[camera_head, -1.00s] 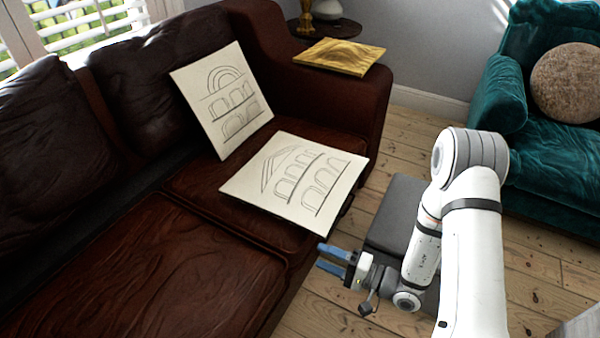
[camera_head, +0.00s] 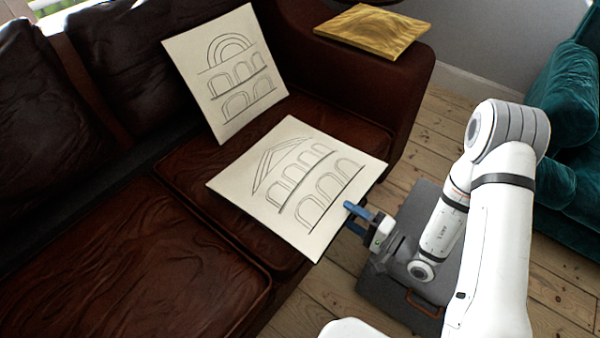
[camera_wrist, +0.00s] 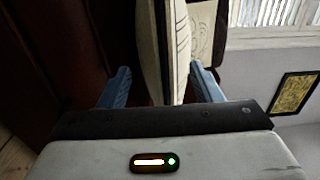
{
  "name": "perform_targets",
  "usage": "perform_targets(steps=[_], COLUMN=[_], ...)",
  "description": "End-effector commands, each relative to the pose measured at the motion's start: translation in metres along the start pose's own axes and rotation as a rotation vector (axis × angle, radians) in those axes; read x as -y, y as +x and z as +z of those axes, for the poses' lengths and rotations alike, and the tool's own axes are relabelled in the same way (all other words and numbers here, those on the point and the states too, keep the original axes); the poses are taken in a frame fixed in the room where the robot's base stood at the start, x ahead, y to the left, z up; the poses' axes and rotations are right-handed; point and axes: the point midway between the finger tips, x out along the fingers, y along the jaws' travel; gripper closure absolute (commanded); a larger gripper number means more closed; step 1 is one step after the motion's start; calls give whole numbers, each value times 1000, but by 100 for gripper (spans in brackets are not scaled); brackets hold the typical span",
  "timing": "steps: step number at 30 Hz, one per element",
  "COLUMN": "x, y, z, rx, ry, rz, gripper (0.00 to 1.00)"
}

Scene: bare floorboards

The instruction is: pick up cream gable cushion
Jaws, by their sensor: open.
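My gripper (camera_head: 349,217) is open at the cushion's right front edge. In the wrist view, the cushion (camera_wrist: 151,50) shows edge-on between the two blue fingers of my gripper (camera_wrist: 160,72). A gap shows at the left finger; the right finger is close to the cushion. Whether it touches is unclear.
A similar cream cushion with a round arch (camera_head: 225,75) leans on the sofa back behind. The brown leather sofa (camera_head: 185,260) fills the left. A gold cushion or board (camera_head: 372,31) lies on its armrest. A teal armchair (camera_head: 570,130) stands right, with bare floorboards between.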

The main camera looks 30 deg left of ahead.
Motion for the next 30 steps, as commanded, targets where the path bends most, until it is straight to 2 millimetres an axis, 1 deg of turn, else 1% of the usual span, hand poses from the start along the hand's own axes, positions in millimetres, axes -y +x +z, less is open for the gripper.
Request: perform_targets(steps=[5,9,12,15,21,23,30], x=[0,2,2,3,4,4,4], y=[20,42,53,58,59,59,59], z=[3,4,4,4,4,4,4], rx=[9,12,11,9,8,8,9], ry=[-3,-4,-2,0,0,0,0], rz=[-2,-2,0,0,0,0,0], gripper=[41,41,41,41,41,45,65])
